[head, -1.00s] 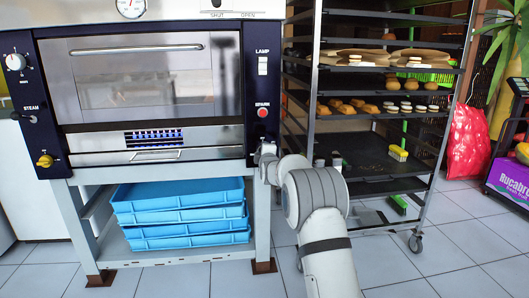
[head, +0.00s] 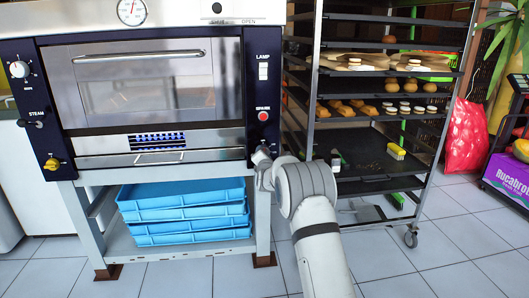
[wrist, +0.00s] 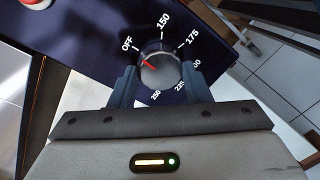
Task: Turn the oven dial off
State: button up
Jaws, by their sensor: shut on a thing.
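The oven dial (wrist: 160,73) is a round silver knob with a red pointer, in the wrist view. White marks around it read OFF, 150, 175 and on up to 250. The red pointer aims left and slightly up, close to the OFF mark but a little below it. My gripper (wrist: 160,82) is shut on the dial, one dark finger at each side. In the head view my gripper (head: 262,158) is at the lower right corner of the oven (head: 122,125), and the dial is hidden there.
A red button (head: 263,116) sits on the oven's right panel above my gripper. Blue trays (head: 185,213) are stacked under the oven. A wheeled rack (head: 314,90) with bread stands close on the right. Tiled floor (head: 450,250) is open in front of the rack.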

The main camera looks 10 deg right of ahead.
jog(key=shift+a+f+n, duration=0.1)
jog(key=shift+n, duration=0.5)
jog(key=o, duration=1)
jog(key=shift+s+p, duration=0.15)
jog(key=shift+p, duration=0.15)
jog(key=shift+s+a+r+p, duration=0.15)
jog(key=shift+s+p, duration=0.3)
jog(key=shift+s, duration=1.45)
jog(key=shift+s+a+r+p, duration=0.1)
jog(key=shift+s+p, duration=0.35)
jog(key=shift+s, duration=1.4)
